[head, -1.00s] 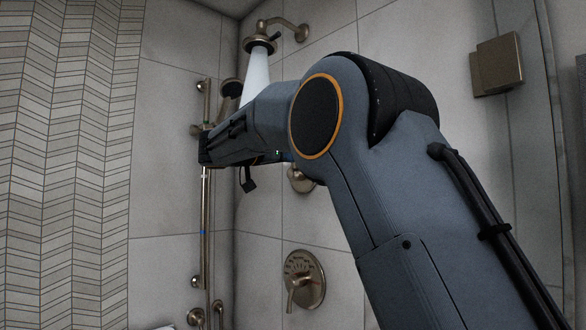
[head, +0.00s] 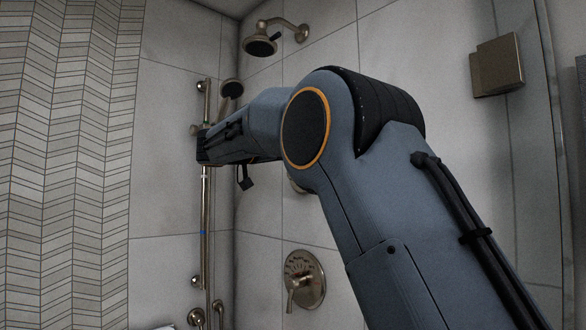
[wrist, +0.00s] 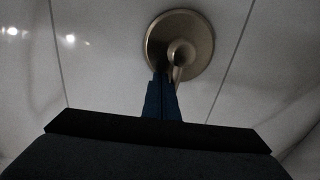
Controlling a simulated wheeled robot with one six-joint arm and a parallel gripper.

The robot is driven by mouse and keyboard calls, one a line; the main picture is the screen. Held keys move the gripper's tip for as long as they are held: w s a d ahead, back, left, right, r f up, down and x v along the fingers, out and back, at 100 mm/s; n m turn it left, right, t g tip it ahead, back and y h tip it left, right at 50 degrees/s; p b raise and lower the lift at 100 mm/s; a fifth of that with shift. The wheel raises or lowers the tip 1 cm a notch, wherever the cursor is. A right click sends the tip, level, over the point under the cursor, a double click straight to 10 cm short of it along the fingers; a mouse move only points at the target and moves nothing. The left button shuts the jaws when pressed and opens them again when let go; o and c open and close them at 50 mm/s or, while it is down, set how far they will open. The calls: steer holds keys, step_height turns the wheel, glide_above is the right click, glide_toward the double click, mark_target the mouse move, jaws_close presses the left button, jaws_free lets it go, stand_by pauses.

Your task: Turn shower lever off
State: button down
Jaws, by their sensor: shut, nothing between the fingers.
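In the wrist view, a round bronze wall plate (wrist: 197,28) carries a lever with a round hub (wrist: 181,52). My gripper (wrist: 163,78) is shut and empty, its blue fingers pointing up at the plate. The fingertips are just left of the lever and overlap its lower part in the picture; I cannot tell whether they touch. In the head view, my arm hides the gripper and nearly all of this plate; only a sliver (head: 297,186) shows below the arm. The shower head (head: 261,44) has no water stream under it.
A lower round valve plate with a downward handle (head: 304,280) is on the wall. A hand shower (head: 231,89) hangs on a vertical bar (head: 205,225) at left. A metal bracket (head: 496,65) and a glass edge are at right.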

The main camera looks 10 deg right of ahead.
steer(key=shift+w+a+r, duration=0.1)
steer(key=shift+w, duration=0.1)
stand_by(0.5)
steer(key=shift+s+b, duration=0.1)
steer(key=shift+b, duration=0.2)
steer(key=shift+s+d+b, duration=0.35)
steer(key=shift+s+b, duration=0.15)
steer(key=shift+b, duration=0.4)
steer(key=b+v, duration=0.3)
steer(key=v, duration=0.5)
